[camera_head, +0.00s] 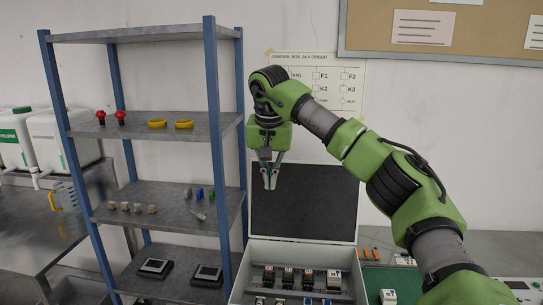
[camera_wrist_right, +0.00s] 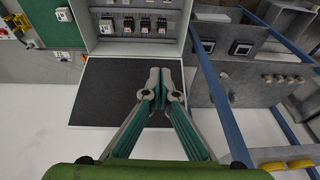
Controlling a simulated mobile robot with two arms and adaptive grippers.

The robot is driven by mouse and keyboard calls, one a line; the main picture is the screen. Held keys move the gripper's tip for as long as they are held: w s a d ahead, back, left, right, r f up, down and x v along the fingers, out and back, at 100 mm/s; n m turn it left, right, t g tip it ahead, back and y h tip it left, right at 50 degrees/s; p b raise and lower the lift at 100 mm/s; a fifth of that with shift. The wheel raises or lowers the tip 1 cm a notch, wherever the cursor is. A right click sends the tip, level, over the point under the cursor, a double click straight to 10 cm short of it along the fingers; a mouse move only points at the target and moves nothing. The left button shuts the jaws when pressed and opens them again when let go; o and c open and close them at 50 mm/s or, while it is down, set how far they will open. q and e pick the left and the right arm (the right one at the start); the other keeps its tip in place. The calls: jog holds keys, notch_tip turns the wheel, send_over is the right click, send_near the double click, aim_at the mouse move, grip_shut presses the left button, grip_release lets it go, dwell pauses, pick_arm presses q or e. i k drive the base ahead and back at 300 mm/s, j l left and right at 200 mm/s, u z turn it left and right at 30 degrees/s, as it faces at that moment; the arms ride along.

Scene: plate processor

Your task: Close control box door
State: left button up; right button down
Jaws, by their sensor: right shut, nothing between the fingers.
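The control box (camera_head: 300,248) stands on the table with its interior showing, holding rows of small components. Its door (camera_head: 318,200) stands open and raised at the back of the box, with a dark inner face and a light rim. My right gripper (camera_head: 270,186) is shut and empty, pointing down in front of the upper left part of the door in the head view. In the right wrist view the closed fingertips (camera_wrist_right: 160,72) overlap the right part of the dark door (camera_wrist_right: 105,90), and the box (camera_wrist_right: 185,48) lies beyond. I cannot tell whether the fingers touch the door. My left gripper is not in view.
A blue-posted shelf (camera_head: 165,125) with small parts stands left of the box, close to my right gripper. A green mat (camera_head: 400,280) with parts lies right of the box. A paper circuit sheet (camera_head: 335,75) hangs on the wall behind.

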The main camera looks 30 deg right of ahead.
aim_at(311, 201)
jog(key=i+l, duration=0.9)
jog(key=i, duration=0.05)
